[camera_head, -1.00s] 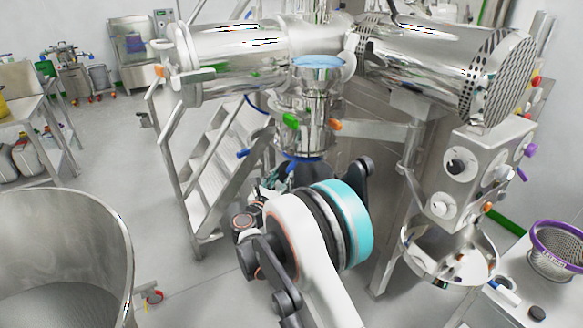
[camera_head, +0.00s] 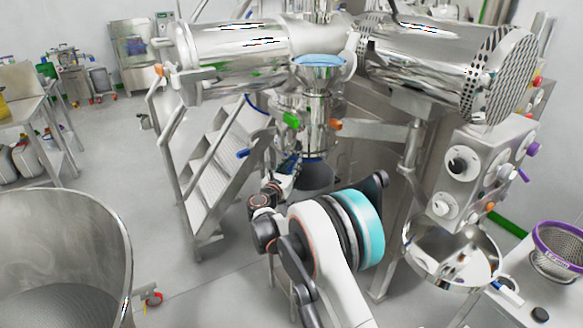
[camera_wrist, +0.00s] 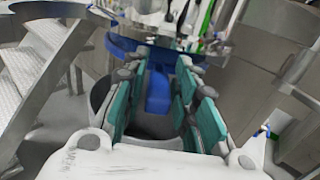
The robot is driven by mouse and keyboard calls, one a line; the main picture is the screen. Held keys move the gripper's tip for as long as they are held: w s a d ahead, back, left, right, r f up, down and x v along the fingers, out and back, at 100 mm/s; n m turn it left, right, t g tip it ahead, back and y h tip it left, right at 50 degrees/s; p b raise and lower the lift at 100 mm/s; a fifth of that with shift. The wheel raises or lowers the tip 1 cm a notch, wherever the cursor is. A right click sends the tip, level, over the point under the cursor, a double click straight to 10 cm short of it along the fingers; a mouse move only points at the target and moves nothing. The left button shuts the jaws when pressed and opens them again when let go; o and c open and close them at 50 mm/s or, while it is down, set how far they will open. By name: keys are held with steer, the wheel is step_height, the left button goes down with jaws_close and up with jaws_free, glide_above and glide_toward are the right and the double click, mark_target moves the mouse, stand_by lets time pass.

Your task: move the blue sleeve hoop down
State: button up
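The blue sleeve hoop (camera_wrist: 118,45) is a blue band around the lower end of the steel column in the wrist view. Its blue tab (camera_wrist: 158,92) points toward the camera between the teal finger pads of my gripper (camera_wrist: 160,80). The fingers are apart, with narrow gaps visible beside the tab; I see no clear grip. In the head view, my gripper (camera_head: 288,178) is at the left side of a dark sleeve (camera_head: 316,178) under the steel outlet (camera_head: 316,130). Only a thin blue edge of the hoop (camera_head: 314,158) shows there.
Steel steps (camera_head: 215,160) stand left of the outlet. A control box (camera_head: 470,170) and a steel bowl (camera_head: 455,260) are at right. A large steel bin (camera_head: 70,240) is at lower left.

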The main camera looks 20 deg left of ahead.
jaws_close()
step_height(320, 180, down, 7)
steer(key=b, duration=0.4)
steer(key=o, duration=0.6)
jaws_free()
steer(key=shift+s, duration=0.1)
steer(key=s, duration=1.1)
steer(key=shift+s+a, duration=0.25)
steer(key=shift+s, duration=0.15)
